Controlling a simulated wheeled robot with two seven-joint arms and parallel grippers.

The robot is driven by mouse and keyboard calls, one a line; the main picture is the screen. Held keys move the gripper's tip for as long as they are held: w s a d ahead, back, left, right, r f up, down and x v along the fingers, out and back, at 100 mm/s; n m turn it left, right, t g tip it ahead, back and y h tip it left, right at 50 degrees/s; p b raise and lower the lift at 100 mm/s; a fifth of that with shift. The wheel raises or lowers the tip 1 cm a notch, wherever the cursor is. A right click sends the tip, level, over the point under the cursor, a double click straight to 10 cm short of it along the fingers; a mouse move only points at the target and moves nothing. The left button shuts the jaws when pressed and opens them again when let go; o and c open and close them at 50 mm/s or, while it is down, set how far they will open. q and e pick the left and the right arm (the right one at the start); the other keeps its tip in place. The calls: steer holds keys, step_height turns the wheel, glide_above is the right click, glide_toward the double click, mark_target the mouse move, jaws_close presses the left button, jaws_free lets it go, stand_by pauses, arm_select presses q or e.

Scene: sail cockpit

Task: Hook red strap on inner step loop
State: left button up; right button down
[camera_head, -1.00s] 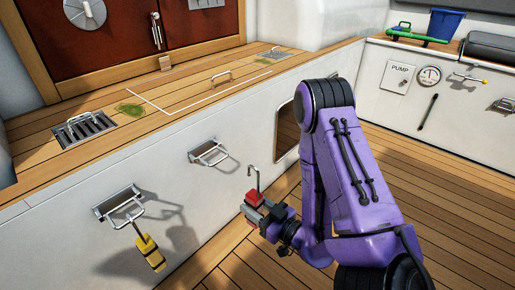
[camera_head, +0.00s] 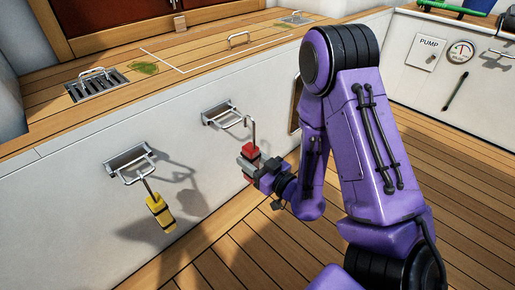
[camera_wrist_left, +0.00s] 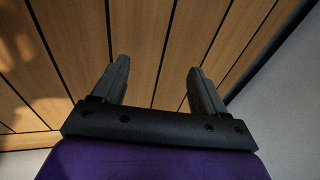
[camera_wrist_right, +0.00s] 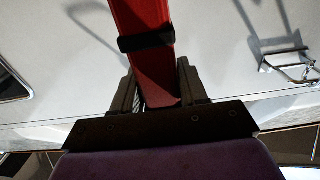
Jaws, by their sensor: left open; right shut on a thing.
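The red strap (camera_head: 250,151) is a red block with a thin metal hook on top. My right gripper (camera_head: 252,165) is shut on it and holds it upright in front of the white wall. The hook tip is close to the right end of the inner step loop (camera_head: 228,117); I cannot tell whether they touch. In the right wrist view the red strap (camera_wrist_right: 146,50) stands between the fingers (camera_wrist_right: 156,90), and its hook is out of frame. My left gripper (camera_wrist_left: 158,85) is open and empty above the plank floor. The head view does not show it.
A yellow strap (camera_head: 160,212) hangs by its hook from the other step loop (camera_head: 132,166) to the left. A wooden ledge with a grate (camera_head: 97,85) and a handle runs above the wall. The plank floor (camera_head: 455,190) is clear.

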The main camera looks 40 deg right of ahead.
arm_select(q)
steer(key=shift+s+d+r+p, duration=0.15)
steer(key=shift+s+r+p, duration=0.15)
steer(key=shift+p, duration=0.1)
arm_select(e)
steer(key=shift+w+r, duration=0.15)
steer(key=shift+w, duration=0.35)
arm_select(q)
steer(key=shift+s+d+r+g+p, duration=0.3)
steer(key=shift+s+d+r+g, duration=0.05)
steer(key=shift+s+g, duration=0.05)
steer(key=shift+f, duration=0.3)
steer(key=shift+w+a+f+t+b, duration=0.35)
steer(key=shift+w+a+f+b, duration=0.05)
steer(key=shift+w+b, duration=0.15)
steer(key=shift+w+a+f+t+b, duration=0.35)
steer(key=shift+w+a+b, duration=0.05)
steer(key=shift+w+b, duration=0.1)
steer(key=shift+w+a+f, duration=0.15)
steer(key=shift+w+a, duration=0.1)
steer(key=shift+w, duration=0.2)
arm_select(e)
steer(key=w+f, duration=0.4)
steer(key=w, duration=0.1)
steer(key=shift+w+a, duration=0.25)
steer(key=shift+w, duration=0.05)
steer(key=shift+r, duration=0.1)
steer(key=c, duration=0.5)
jaws_free()
